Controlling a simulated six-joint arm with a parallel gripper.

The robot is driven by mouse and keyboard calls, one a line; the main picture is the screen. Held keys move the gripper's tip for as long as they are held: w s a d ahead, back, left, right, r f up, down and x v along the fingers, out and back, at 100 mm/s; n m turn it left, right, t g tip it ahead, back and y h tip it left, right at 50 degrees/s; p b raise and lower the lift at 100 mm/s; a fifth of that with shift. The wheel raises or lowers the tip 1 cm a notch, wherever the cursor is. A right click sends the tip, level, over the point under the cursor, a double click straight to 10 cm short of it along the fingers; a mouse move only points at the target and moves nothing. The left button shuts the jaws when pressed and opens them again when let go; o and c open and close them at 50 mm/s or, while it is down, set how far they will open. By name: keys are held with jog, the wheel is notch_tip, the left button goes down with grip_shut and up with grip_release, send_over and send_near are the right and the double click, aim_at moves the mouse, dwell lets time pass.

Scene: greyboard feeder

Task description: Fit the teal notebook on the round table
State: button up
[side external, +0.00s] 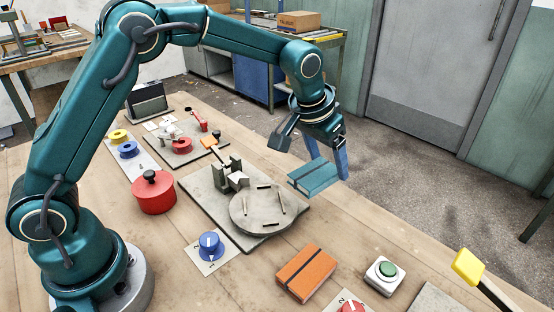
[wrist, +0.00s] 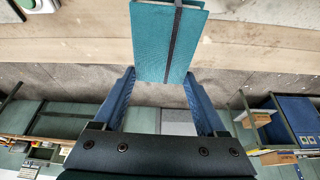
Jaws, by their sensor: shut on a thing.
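The teal notebook (side external: 315,178), with a dark elastic band, is held in the air beyond the far right side of the round table. My gripper (side external: 328,165) is shut on it, with a blue finger at each side. In the wrist view the notebook (wrist: 155,35) sticks out from between the fingertips (wrist: 160,76). The round table (side external: 257,213) is a grey disc on a square grey board (side external: 207,205), with several short raised bars on top. No notebook lies on it. The notebook is higher than the disc and apart from it.
A grey bracket (side external: 232,178) stands at the disc's back left edge. An orange notebook (side external: 306,272), a blue knob (side external: 210,245), a green button (side external: 385,272) and a red round pot (side external: 153,192) stand around the board. A yellow paddle (side external: 468,266) rises at the right.

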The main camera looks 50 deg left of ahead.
jog(key=a+r, duration=0.2)
jog(key=a, duration=0.2)
jog(key=n+g+y, duration=0.2)
jog(key=n+y, duration=0.2)
jog(key=n, duration=0.8)
send_over(261, 190)
jog(key=d, duration=0.1)
notch_tip(261, 190, down, 2)
jog(key=shift+s+f, duration=0.1)
jog(key=shift+f, duration=0.05)
jog(key=shift+s+a, duration=0.1)
jog(key=shift+s, duration=0.25)
jog(key=shift+d, duration=0.2)
jog(key=shift+f, duration=2)
jog(key=shift+f, duration=0.65)
